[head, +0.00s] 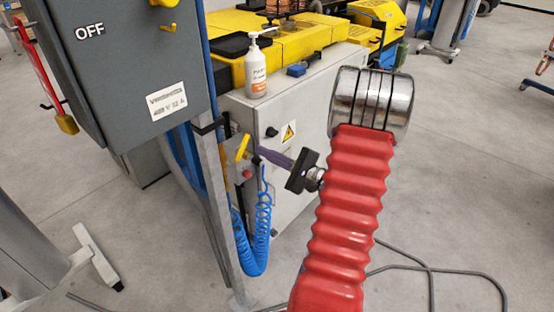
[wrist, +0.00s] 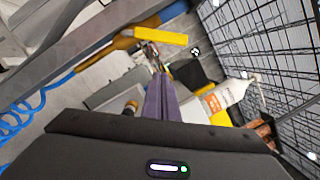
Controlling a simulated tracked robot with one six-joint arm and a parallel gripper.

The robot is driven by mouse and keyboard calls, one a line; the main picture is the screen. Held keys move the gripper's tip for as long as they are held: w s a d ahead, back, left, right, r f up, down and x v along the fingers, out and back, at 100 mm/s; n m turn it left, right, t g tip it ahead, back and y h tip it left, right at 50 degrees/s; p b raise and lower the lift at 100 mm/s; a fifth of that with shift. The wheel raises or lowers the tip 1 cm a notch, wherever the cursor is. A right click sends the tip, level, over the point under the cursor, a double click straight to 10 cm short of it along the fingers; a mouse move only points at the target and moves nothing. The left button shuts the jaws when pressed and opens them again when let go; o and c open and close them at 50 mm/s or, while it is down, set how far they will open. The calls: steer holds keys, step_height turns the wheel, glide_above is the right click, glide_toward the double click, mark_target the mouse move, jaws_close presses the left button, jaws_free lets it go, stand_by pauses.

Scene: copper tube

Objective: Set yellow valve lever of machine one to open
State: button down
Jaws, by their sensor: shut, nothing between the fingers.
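The yellow valve lever (head: 243,147) is beside the grey post, at the left side of the machine's light grey cabinet. It stands steeply tilted in the head view. In the wrist view the lever (wrist: 160,35) lies as a yellow bar across the upper middle, beyond my fingertips. My gripper (head: 260,151) has purple fingers that point left toward the lever, with the tips close to it. In the wrist view my gripper (wrist: 160,76) is shut with nothing between its fingers. I cannot tell whether the tips touch the lever.
A grey switch box (head: 130,60) marked OFF hangs at the left, above the lever. A blue coiled hose (head: 262,225) hangs below the lever. A white pump bottle (head: 255,72) stands on the light grey machine cabinet (head: 310,125). Cables lie on the floor at the right.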

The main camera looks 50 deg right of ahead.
steer(key=shift+w+a+r, duration=0.15)
steer(key=shift+a+r, duration=0.5)
steer(key=shift+a, duration=0.2)
steer(key=shift+w+a+r, duration=0.1)
steer(key=shift+a+r, duration=0.55)
steer(key=shift+a, duration=0.15)
steer(key=shift+s, duration=0.1)
